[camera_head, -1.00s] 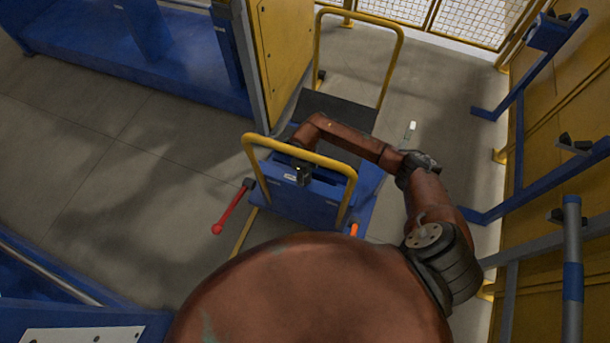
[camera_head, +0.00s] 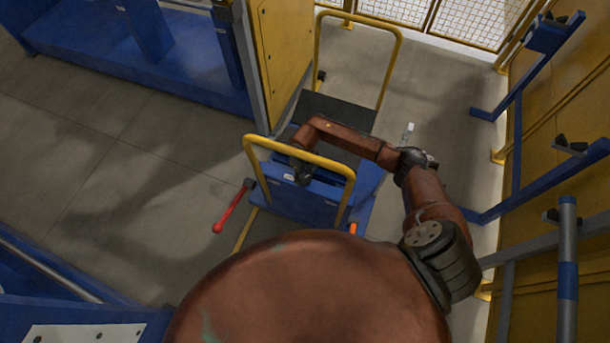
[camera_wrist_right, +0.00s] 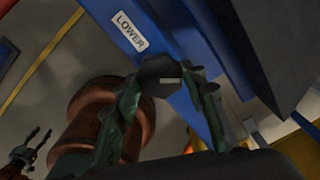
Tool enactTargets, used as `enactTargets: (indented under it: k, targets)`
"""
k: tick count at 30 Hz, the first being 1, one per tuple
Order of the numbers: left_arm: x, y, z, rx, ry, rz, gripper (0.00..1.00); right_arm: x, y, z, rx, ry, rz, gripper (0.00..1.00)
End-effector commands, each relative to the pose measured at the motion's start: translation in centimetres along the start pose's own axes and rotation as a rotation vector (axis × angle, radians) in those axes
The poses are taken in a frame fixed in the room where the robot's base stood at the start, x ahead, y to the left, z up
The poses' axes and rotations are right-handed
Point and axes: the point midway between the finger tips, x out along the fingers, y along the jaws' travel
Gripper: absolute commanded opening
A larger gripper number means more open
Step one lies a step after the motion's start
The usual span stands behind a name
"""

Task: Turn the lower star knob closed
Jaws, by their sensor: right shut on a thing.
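The lower star knob (camera_wrist_right: 160,77) is a dark, lobed knob with a pale mark on its face, at the blue panel (camera_wrist_right: 185,50) in the right wrist view. A white label reading LOWER (camera_wrist_right: 131,32) is on the panel beside it. My right gripper (camera_wrist_right: 165,92) has one finger on each side of the knob and is shut on it. In the head view my right gripper (camera_head: 302,177) is at the blue cart box, and the knob is hidden there. My left gripper (camera_wrist_right: 36,143) shows small at the lower left of the wrist view, its fingers apart and empty.
A yellow rail (camera_head: 290,148) arches over the blue box (camera_head: 305,205), close to my right wrist. A red lever (camera_head: 231,208) sticks out to the left. Blue racks (camera_head: 517,100) stand on the right. Open floor (camera_head: 110,150) lies on the left.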

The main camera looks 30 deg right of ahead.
Motion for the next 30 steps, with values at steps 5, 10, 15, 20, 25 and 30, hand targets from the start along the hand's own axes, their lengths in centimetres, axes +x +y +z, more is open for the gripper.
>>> enactTargets:
  k: [5,10,15,20,25,30]
  targets:
    - [-1.3,-0.1,-0.4,0.0,0.006,-0.001,0.4,-0.4,-0.1,0.1,0.17,-0.002,-0.002,0.15]
    - [-2.3,-0.1,-0.7,0.0,0.011,-0.001,0.4,-0.4,-0.1,0.1,0.332,-0.002,-0.002,0.15]
    - [-3.4,-0.2,-1.1,0.0,0.015,-0.002,0.4,-0.4,-0.1,0.1,0.492,-0.003,-0.002,0.15]
    - [-4.3,-0.2,-1.3,0.0,0.019,-0.002,0.4,-0.4,-0.1,0.1,0.631,-0.003,-0.002,0.15]
    - [-5.1,-0.3,-1.6,0.0,0.022,-0.003,0.4,-0.3,-0.1,0.1,0.754,-0.004,-0.001,0.15]
    - [-5.7,-0.3,-1.7,-0.001,0.024,-0.003,0.4,-0.3,-0.1,0.1,0.845,-0.004,-0.001,0.15]
